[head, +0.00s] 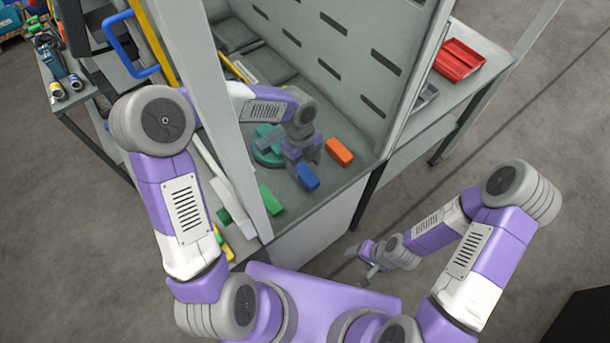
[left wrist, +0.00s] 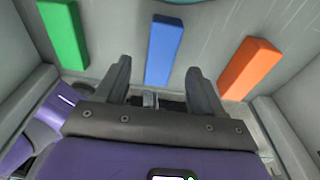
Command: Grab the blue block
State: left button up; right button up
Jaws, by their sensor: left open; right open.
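The blue block (head: 307,176) lies on the grey floor of the machine bay, near its front edge. In the left wrist view the blue block (left wrist: 164,50) stands upright in the picture, ahead of and between the two fingers. My left gripper (head: 308,160) is open just above and beside the blue block; in the left wrist view its fingers (left wrist: 158,75) are apart with nothing between the tips but the block's near end in line. I cannot tell the height gap. My right gripper (head: 368,262) is open and empty, low outside the bay.
An orange block (head: 339,151) lies right of the blue one, a green block (head: 271,200) left. A teal round object (head: 268,146) sits behind. A grey post (head: 232,110) and slotted panel (head: 345,60) bound the bay. A red tray (head: 459,60) is on the side table.

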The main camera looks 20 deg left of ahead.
pick_arm(q)
notch_tip(320, 180, down, 3)
jog(key=shift+d+f+b, duration=0.15)
jog(key=shift+b, duration=0.2)
jog(key=c, duration=1.2)
jog(key=shift+o, duration=0.2)
